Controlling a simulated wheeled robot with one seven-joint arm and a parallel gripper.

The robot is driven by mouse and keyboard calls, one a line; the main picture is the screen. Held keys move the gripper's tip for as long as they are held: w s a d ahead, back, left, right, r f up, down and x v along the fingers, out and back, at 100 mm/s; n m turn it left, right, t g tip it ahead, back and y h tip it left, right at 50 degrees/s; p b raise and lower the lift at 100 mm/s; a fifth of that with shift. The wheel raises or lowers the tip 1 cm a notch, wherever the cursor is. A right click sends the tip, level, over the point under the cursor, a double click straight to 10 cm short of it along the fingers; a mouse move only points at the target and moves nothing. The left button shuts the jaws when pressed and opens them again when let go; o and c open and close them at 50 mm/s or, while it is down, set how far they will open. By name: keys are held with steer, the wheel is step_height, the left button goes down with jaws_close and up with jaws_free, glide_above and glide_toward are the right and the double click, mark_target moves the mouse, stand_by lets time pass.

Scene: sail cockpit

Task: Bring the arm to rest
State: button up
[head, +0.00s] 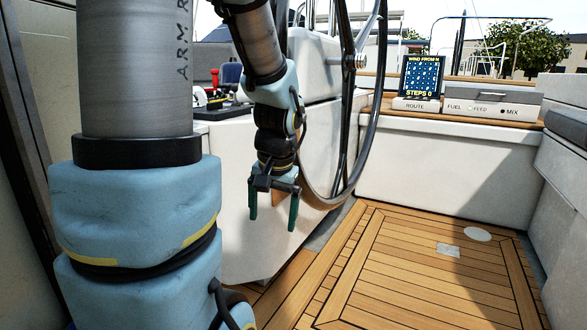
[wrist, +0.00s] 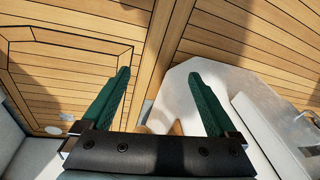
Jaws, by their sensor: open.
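My gripper (head: 273,211) hangs pointing down in front of the white console, left of the steering wheel (head: 372,100) in the head view. Its two green fingers are apart with nothing between them. In the wrist view my gripper (wrist: 163,100) is also open and empty, above the teak deck (wrist: 200,30) and the pale base of the console (wrist: 215,80). My arm comes down from the top of the head view, bent at the wrist joint.
The wheel rim passes close to the right of my gripper. A red-knobbed lever (head: 214,78) stands on the console. A screen (head: 421,76) and a labelled panel (head: 480,108) sit on the far ledge. The teak cockpit floor (head: 400,270) is clear at the right.

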steer(key=s+a+n+h+p, duration=0.1)
steer(key=s+a+n+p, duration=0.15)
steer(key=s, duration=0.25)
steer(key=w+p+v, duration=0.3)
steer(key=p+v, duration=1.4)
steer(key=p, duration=0.1)
steer(key=w+r+p+v, duration=0.1)
steer(key=w+p+v, duration=0.3)
steer(key=p+v, duration=1.4)
steer(key=shift+w+r+g+p, duration=0.25)
steer(key=shift+r+g+p, duration=0.15)
steer(key=shift+r, duration=0.1)
steer(key=shift+o, duration=0.5)
steer(key=shift+d+r, duration=0.1)
steer(key=shift+c, duration=0.2)
